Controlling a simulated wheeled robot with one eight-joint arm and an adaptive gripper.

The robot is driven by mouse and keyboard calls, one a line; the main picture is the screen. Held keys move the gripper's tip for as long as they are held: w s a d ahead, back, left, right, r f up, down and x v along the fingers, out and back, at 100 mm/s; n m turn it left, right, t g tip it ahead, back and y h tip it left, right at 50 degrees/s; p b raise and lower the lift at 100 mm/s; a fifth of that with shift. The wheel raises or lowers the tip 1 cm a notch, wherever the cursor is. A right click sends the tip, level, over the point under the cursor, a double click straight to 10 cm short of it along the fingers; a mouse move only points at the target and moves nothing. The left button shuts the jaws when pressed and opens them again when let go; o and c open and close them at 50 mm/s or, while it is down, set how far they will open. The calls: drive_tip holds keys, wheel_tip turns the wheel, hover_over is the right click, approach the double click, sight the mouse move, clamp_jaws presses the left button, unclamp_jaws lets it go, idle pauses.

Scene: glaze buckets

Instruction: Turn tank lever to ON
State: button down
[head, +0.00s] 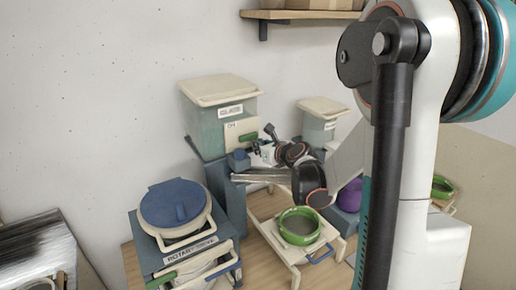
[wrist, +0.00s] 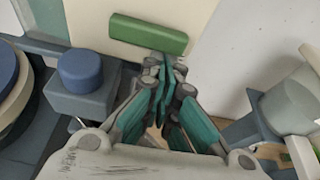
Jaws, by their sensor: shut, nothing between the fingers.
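The glaze tank (head: 222,112) is a teal box with a cream lid and a label, standing at the back against the wall. A cream plate with small lettering is on its front, and a green lever (head: 248,137) lies across it. In the wrist view the green lever (wrist: 148,33) is a horizontal bar just beyond my fingertips. My gripper (wrist: 165,66) is shut and empty, its tips close below the lever's right part. I cannot tell whether they touch it. In the head view my gripper (head: 258,150) is in front of the tank's lower right side, partly hidden by my wrist.
A blue round knob on a block (wrist: 80,70) is left of my fingers. A green bowl (head: 300,226) sits on a cream stand below my wrist. A blue-lidded machine (head: 176,205) stands at front left. A second, smaller tank (head: 320,122) is to the right.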

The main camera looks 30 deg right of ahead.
sight(258, 135)
drive_tip(key=shift+d+r+n, duration=0.1)
drive_tip(key=shift+r+n, duration=0.1)
drive_tip(key=shift+n, duration=0.2)
drive_tip(key=r+n+h, duration=0.1)
drive_tip(key=r+n+h+b, duration=0.1)
drive_tip(key=n, duration=0.1)
drive_tip(key=r+n+h+b, duration=0.1)
drive_tip(key=n, duration=0.1)
drive_tip(key=shift+d+r+t, duration=0.1)
drive_tip(key=shift+d+t, duration=0.15)
drive_tip(key=shift+t, duration=0.05)
drive_tip(key=shift+a+r+n+t+h+b, duration=0.15)
drive_tip(key=shift+r+n+h+b, duration=0.2)
drive_tip(key=shift+n, duration=0.25)
drive_tip(key=shift+r+n+t+h+b, duration=0.15)
drive_tip(key=shift+r+n+h+b, duration=0.15)
drive_tip(key=shift+n, duration=0.3)
drive_tip(key=n, duration=0.1)
drive_tip(key=r+n+h+b, duration=0.1)
drive_tip(key=n, duration=0.1)
drive_tip(key=shift+a+r+t, duration=0.15)
drive_tip(key=shift+a+t, duration=0.25)
drive_tip(key=shift+a+r+n+t+b, duration=0.35)
drive_tip(key=shift+n+t, duration=0.05)
drive_tip(key=shift+n, duration=0.4)
drive_tip(key=shift+a+r, duration=0.25)
drive_tip(key=shift+w, duration=0.1)
